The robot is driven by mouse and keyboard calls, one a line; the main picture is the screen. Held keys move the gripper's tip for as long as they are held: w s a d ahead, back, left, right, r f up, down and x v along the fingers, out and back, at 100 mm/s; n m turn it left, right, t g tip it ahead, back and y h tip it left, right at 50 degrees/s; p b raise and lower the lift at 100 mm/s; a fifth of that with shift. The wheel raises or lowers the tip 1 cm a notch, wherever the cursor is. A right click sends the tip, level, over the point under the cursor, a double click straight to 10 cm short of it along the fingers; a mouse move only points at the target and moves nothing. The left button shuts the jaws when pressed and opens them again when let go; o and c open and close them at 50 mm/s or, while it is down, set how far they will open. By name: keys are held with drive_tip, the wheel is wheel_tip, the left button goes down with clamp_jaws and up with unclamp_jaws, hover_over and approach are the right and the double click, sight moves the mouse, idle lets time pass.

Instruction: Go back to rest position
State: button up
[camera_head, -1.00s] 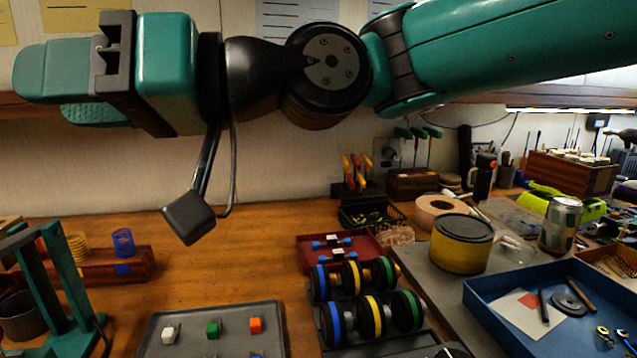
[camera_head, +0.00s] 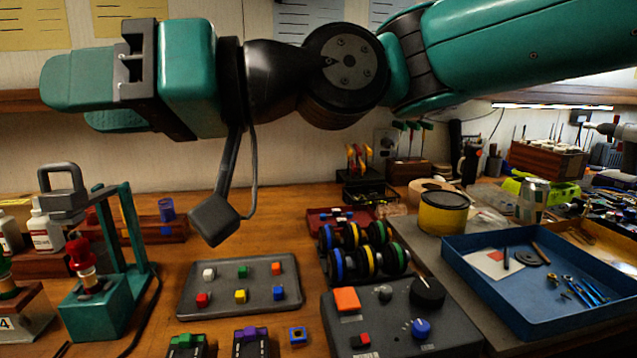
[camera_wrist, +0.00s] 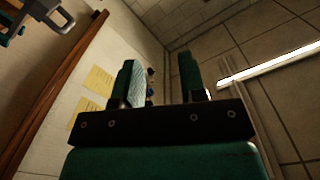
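My gripper (camera_head: 80,88) is at the upper left of the head view, raised well above the bench and pointing left. In the wrist view my gripper (camera_wrist: 160,82) shows two teal fingers standing apart with nothing between them. It is open and empty. It touches nothing in either view. In the head view the fingers overlap from the side.
Below lie a grey tray (camera_head: 226,306) with several coloured cubes, a control box (camera_head: 452,335) with knobs, and wheels on a rack (camera_head: 364,262). A teal press (camera_head: 140,240) stands left, a blue tray (camera_head: 500,308) right. A shelf (camera_head: 30,101) runs behind my gripper.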

drive_tip(key=w+d+f+m+t+h+b, duration=0.2)
drive_tip(key=d+f+m+t+h+b, duration=0.35)
drive_tip(key=d+f, duration=1.25)
drive_tip(key=s+d+f+m+g+h+b, duration=0.1)
drive_tip(key=s+d+f+h+b, duration=0.1)
drive_tip(key=s+d+f+h, duration=0.35)
drive_tip(key=s+d+f+m+g+h+b, duration=0.1)
drive_tip(key=s+d+f+g+h+b, duration=0.1)
drive_tip(key=d+f, duration=0.65)
wheel_tip(320, 180, up, 17)
drive_tip(key=p, duration=1.8)
drive_tip(key=shift+w+a+r, duration=0.15)
drive_tip(key=shift+w+a, duration=0.2)
drive_tip(key=shift+a, duration=0.1)
drive_tip(key=shift+t, duration=0.25)
